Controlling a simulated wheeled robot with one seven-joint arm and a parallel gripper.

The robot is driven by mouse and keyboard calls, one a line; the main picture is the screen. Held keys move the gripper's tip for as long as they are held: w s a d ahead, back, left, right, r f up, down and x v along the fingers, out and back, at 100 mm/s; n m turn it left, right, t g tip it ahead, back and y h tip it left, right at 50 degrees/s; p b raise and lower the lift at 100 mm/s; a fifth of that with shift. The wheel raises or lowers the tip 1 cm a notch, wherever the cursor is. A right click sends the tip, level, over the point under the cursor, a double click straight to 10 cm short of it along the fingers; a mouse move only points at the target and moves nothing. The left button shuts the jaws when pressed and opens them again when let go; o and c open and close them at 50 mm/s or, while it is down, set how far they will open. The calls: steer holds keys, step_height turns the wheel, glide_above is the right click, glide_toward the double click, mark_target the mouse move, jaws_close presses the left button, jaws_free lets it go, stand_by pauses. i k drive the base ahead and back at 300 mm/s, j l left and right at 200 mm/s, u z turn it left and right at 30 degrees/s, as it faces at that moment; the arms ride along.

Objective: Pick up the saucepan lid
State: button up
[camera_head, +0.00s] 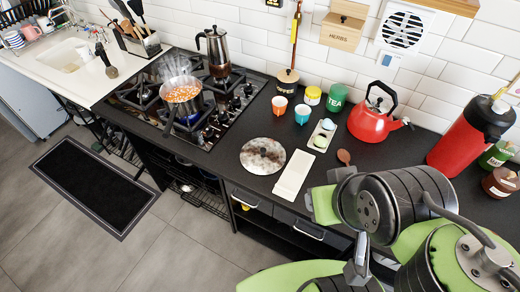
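The likely saucepan lid is a round, flat, mottled grey-brown disc (263,155) with a small mark or knob near its middle. It lies on the dark worktop (225,160), right of the hob and left of a white oblong board or tray, with nothing resting on it. The saucepan (181,94) stands uncovered on the hob, with orange food and steam in it. My black and green arm fills the lower right, apart from the disc in the picture. I cannot make out my gripper's fingers among its parts.
The gas hob (195,110) has a moka pot (216,55) at its back. The white oblong (293,175) lies close right of the disc. Behind are cups (302,113), a spoon rest (322,135), a red kettle (371,122) and a red flask (462,142). The floor in front is free beside a black mat (95,185).

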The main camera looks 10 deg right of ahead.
mark_target(262, 157)
steer(key=i+j, duration=0.15)
steer(key=j, duration=0.2)
steer(key=i+j, duration=0.15)
steer(key=j, duration=0.15)
steer(key=i+j+z, duration=0.1)
steer(key=j, duration=0.25)
steer(key=i+j, duration=0.2)
steer(key=i+j+z, duration=0.1)
steer(key=j, duration=0.35)
steer(key=i+j, duration=0.2)
steer(key=j, duration=0.15)
